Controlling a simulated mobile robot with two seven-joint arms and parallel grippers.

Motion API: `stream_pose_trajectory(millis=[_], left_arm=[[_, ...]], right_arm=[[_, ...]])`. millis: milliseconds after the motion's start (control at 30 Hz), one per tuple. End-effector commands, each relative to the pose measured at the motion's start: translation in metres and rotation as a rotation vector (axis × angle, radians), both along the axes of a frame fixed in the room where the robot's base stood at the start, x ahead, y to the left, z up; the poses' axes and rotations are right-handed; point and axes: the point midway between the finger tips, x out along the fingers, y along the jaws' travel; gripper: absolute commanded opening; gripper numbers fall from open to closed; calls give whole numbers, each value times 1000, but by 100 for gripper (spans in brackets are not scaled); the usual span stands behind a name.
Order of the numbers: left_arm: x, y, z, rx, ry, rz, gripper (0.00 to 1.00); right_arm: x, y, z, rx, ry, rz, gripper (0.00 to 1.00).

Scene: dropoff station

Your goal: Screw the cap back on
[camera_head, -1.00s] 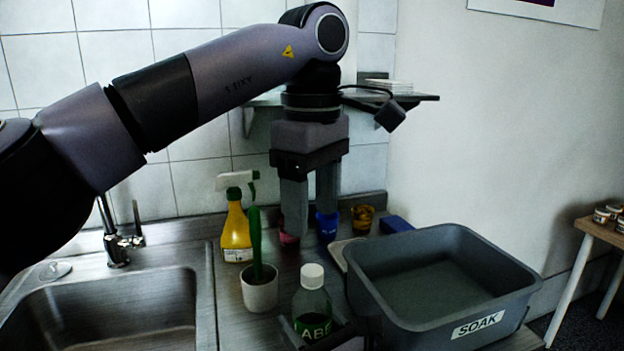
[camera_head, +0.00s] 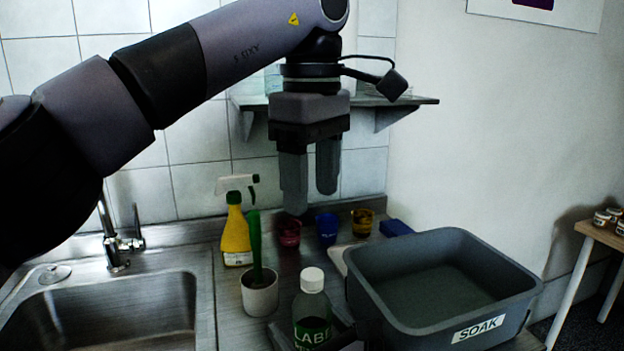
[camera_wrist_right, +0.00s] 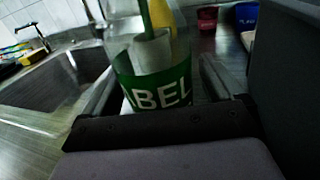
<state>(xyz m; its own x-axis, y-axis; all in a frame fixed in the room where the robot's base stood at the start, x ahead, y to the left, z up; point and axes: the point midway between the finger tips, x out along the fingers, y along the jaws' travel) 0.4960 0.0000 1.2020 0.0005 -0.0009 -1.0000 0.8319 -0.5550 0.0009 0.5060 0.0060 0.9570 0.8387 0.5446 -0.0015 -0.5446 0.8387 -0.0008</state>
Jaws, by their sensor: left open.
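The clear bottle (camera_head: 311,310) with a green label stands upright at the bottom middle of the head view. A white cap (camera_head: 312,279) sits on its neck; I cannot tell how tight it is. In the right wrist view the bottle's label (camera_wrist_right: 155,92) lies between the two fingers of my right gripper (camera_wrist_right: 155,85), which appear to press on its sides. The cap is out of that view. My left gripper (camera_head: 310,202) points down, open and empty, above the back of the counter, higher than the bottle and behind it.
A grey SOAK tub (camera_head: 390,300) stands right of the bottle. A white pot (camera_head: 260,298) with a green item and a yellow spray bottle (camera_head: 236,238) stand to its left. Red (camera_head: 290,236), blue (camera_head: 327,230) and amber (camera_head: 362,222) cups stand behind. The sink (camera_head: 110,310) is at left.

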Motion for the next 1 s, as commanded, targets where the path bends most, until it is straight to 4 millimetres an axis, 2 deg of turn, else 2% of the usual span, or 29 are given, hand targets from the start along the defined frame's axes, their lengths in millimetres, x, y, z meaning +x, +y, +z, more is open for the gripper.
stream_pose_trajectory(millis=[267,700,1000], left_arm=[[0,0,0,0,0,0,61],[0,0,-2,0,0,0,61],[0,0,-2,0,0,0,61]], right_arm=[[-8,-6,0,-1,-1,0,93],[-54,-35,-1,-1,1,1,93],[-60,-39,0,0,0,0,93]])
